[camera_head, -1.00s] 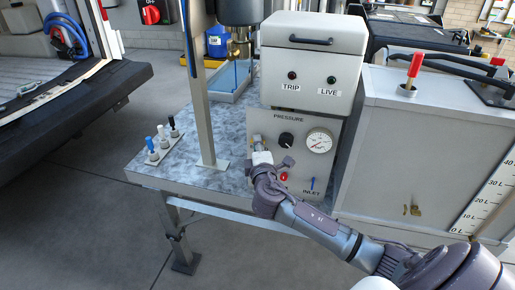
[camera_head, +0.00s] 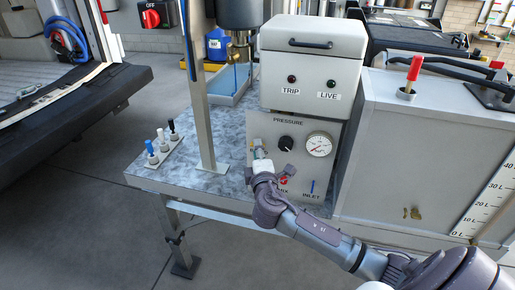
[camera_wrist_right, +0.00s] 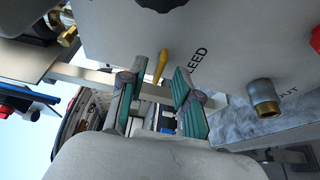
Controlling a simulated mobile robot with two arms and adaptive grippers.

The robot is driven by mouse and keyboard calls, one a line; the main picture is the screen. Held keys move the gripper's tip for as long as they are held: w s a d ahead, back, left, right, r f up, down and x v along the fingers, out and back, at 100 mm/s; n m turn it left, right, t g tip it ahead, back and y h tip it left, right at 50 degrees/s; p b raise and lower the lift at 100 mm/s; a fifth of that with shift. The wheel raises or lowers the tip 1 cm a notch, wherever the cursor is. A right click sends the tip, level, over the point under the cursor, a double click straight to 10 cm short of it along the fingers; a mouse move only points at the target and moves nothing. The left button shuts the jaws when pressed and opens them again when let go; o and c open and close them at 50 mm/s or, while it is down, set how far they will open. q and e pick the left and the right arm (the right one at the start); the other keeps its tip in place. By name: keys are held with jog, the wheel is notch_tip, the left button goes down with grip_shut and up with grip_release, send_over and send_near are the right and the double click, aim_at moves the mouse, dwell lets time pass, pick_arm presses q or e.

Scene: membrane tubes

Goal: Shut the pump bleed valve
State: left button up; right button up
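My right gripper (camera_wrist_right: 160,95) is open, with one finger on each side of the lever. I see gaps between the lever and both fingers; the lever's tip lies between the fingertips. In the head view my right gripper (camera_head: 260,152) is at the left side of the panel (camera_head: 300,165), and it mostly hides the valve there. My left gripper is not in view.
A brass outlet (camera_wrist_right: 265,100) sticks out of the panel close to the gripper. The panel also has a black knob (camera_head: 285,144) and a pressure gauge (camera_head: 319,145). A metal post (camera_head: 200,100) stands on the bench left of the gripper. A tank (camera_head: 420,150) stands at the right.

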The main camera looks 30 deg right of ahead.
jog(key=v, duration=1)
jog(key=shift+s, duration=0.2)
notch_tip(320, 180, down, 21)
jog(key=g+y, duration=0.3)
jog(key=g, duration=0.1)
jog(key=s+f+m+g+y, duration=0.15)
jog(key=s+f, duration=0.25)
jog(key=f, duration=0.5)
jog(key=s+f+m+g, duration=0.1)
jog(key=s+f+g, duration=0.3)
jog(key=f, duration=0.5)
jog(key=s+a+f+m+g+y, duration=0.1)
jog(key=s+a+f+m, duration=0.1)
jog(key=s+f, duration=0.5)
jog(key=s+a+f+m+g+y, duration=0.1)
jog(key=s+f, duration=0.6)
jog(key=s, duration=0.8)
jog(key=s+a+f+m+g+y, duration=0.1)
jog(key=s+a+f+m+g, duration=0.2)
jog(key=s+a+f, duration=0.3)
jog(key=s+m, duration=0.1)
jog(key=s, duration=0.4)
jog(key=shift+s+f+y, duration=0.35)
jog(key=shift+f, duration=0.05)
jog(key=shift+m+g, duration=0.25)
